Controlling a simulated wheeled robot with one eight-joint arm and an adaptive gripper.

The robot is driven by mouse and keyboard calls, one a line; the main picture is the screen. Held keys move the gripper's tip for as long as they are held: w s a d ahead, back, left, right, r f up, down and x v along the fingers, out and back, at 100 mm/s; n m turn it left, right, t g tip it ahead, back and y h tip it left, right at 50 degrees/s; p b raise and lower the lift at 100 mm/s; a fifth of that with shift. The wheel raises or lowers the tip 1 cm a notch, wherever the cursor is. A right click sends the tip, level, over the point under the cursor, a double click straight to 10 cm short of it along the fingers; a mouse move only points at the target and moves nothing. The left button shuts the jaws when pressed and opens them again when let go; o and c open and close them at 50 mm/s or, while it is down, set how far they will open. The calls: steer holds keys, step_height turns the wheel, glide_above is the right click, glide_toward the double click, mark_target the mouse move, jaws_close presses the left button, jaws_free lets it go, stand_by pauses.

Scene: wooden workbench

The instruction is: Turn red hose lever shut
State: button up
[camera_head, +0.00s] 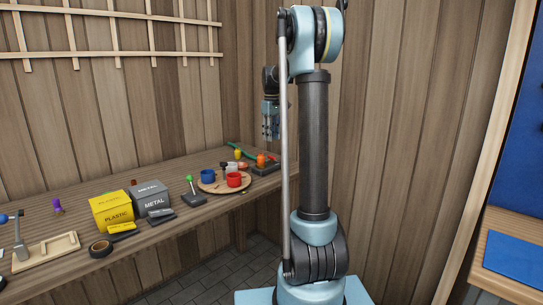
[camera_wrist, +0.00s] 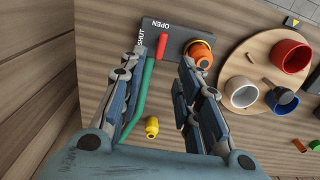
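The red lever (camera_wrist: 162,46) lies on a dark plate (camera_wrist: 180,34) in the wrist view. Its upper end is just below the word OPEN; the word SHUT is to its left. A green hose (camera_wrist: 146,88) runs down from the plate's left part. An orange round fitting (camera_wrist: 200,52) is on the plate's right side. My gripper (camera_wrist: 162,60) is open and empty, its fingers either side of the lever in the picture, apparently above it. In the head view my gripper (camera_head: 270,125) hangs above the bench's far end, over the plate (camera_head: 266,169). The lever is hard to make out there.
A yellow fitting (camera_wrist: 152,127) lies beside the hose. A round wooden board (camera_wrist: 238,65) with red (camera_wrist: 290,56), white (camera_wrist: 241,92) and blue (camera_wrist: 282,101) cups is right of the plate. Yellow (camera_head: 111,210) and grey (camera_head: 150,197) boxes stand farther left on the bench. Wooden walls bound the corner.

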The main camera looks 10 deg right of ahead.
step_height(320, 180, down, 9)
steer(key=shift+f, duration=0.1)
stand_by(0.3)
jaws_close()
